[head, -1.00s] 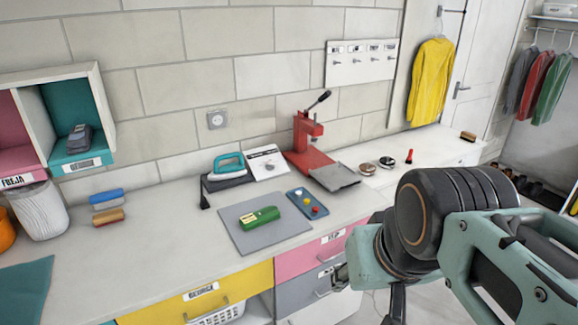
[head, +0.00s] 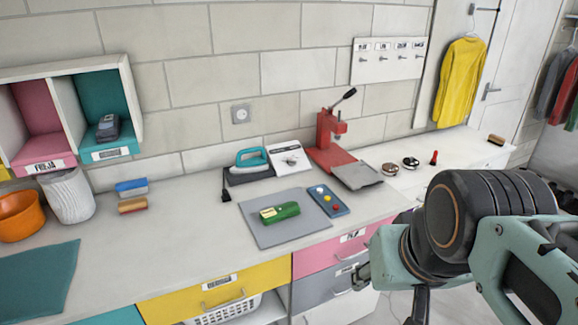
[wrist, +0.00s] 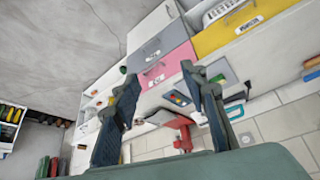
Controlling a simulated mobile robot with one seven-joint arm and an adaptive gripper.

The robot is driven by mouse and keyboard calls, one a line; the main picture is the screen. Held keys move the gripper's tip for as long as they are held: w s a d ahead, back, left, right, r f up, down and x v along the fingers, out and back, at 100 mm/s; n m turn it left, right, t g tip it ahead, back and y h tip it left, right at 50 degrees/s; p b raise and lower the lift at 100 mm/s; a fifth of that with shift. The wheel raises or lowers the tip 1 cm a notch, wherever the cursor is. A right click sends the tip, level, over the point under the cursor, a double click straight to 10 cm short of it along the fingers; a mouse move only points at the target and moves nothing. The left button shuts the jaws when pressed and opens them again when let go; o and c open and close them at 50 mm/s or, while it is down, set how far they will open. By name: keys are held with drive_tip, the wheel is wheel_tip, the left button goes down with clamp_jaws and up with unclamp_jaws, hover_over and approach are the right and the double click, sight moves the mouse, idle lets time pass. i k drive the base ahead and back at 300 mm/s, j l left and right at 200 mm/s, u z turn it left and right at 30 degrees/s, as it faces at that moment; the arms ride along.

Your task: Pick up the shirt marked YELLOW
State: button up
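A yellow shirt (head: 460,82) hangs on a hanger from a wall hook, beside the white door in the head view. It hangs clear above the right end of the counter, and no marking can be read on it. My gripper (wrist: 160,78) is open and empty in the wrist view, its two fingers spread apart. It points towards the counter's drawer fronts, apart from the shirt. In the head view my arm covers the lower right, and the fingers are mostly hidden. The yellow shirt cannot be made out in the wrist view.
Grey, red and green shirts hang at the head view's right edge, the red one (head: 563,92) in the middle.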

sight(291, 208)
drive_tip(key=i+l+u, duration=0.4)
drive_tip(key=i+l, duration=0.65)
drive_tip(key=l, duration=0.15)
